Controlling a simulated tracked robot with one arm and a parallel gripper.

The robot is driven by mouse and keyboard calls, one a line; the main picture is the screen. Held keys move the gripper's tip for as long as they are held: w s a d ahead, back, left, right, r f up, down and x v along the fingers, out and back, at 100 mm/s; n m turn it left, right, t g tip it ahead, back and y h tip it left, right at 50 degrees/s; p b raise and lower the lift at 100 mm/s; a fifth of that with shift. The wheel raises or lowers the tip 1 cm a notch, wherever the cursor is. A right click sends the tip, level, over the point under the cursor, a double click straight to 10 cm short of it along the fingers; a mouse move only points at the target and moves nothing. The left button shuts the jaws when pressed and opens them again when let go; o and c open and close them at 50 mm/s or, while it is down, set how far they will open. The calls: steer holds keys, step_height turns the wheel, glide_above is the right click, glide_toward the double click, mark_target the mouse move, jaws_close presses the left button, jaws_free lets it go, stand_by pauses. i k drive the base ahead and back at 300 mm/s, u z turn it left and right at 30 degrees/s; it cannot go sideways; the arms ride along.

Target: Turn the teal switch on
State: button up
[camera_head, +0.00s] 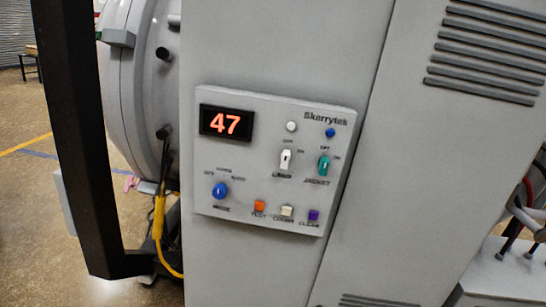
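The teal switch (323,165) is a small rotary handle on the right side of the grey control panel (245,185), above the label JACKET. Small OFF and ON marks sit above it and to its upper right. Its handle stands roughly upright, in line with the OFF mark; the exact angle is hard to tell at this size. A blue round indicator (330,133) is above it.
The panel also has a white switch (286,160), a blue mode knob (220,191), orange (260,206), cream (287,211) and purple (313,215) buttons, and a display (226,123) reading 47.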

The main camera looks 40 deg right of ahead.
mark_target(323, 163)
steer(key=z, duration=0.2)
steer(key=i, duration=0.95)
steer(key=z, duration=0.7)
